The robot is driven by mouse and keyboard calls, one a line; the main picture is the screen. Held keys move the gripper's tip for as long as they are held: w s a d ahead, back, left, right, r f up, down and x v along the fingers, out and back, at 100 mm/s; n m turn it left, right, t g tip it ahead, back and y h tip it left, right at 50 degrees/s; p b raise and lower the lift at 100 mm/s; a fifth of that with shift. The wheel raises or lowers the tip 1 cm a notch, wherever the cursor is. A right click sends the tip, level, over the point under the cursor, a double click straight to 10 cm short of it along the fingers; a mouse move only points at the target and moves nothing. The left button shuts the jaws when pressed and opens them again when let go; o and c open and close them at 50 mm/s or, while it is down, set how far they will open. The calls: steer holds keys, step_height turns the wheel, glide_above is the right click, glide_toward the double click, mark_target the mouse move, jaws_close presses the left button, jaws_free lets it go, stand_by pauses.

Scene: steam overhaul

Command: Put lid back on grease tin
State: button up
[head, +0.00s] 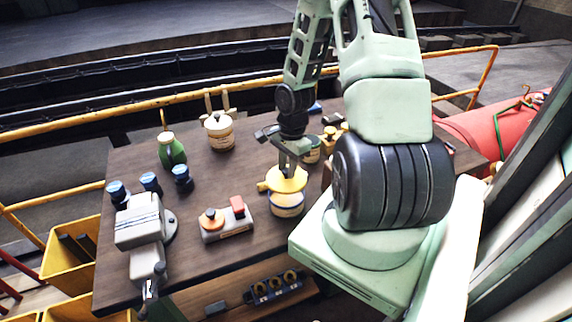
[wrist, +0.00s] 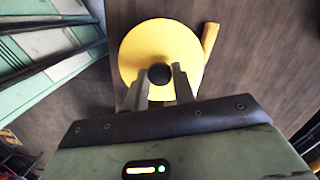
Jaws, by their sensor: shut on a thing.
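A yellow lid (head: 286,179) is at my gripper (head: 289,168) in the head view. My gripper is shut on the lid's dark round knob (wrist: 159,74), which shows between the fingers in the wrist view. The round yellow lid (wrist: 150,45) fills the middle of that view. The grease tin (head: 287,205), cream with a blue band, stands on the bench directly below the lid. I cannot tell whether the lid touches the tin's rim. The tin is hidden under the lid in the wrist view. A yellow tab or handle (wrist: 210,42) sticks out beside the lid.
The brown workbench (head: 245,240) also bears a grey vise (head: 140,222), a green bottle (head: 171,152), a cream pot with tools (head: 219,132), blue-capped items (head: 182,174) and a block with orange and red parts (head: 226,220). Bare bench lies left of the tin.

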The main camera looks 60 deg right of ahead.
mark_target(287, 179)
steer(key=shift+f+b, duration=2.05)
steer(key=shift+f, duration=0.65)
steer(key=shift+f+p, duration=0.1)
steer(key=shift+p, duration=0.25)
stand_by(0.5)
steer(key=o, duration=1.5)
steer(key=shift+o, duration=0.2)
steer(key=shift+r+p, duration=3.15)
steer(key=shift+r, duration=0.35)
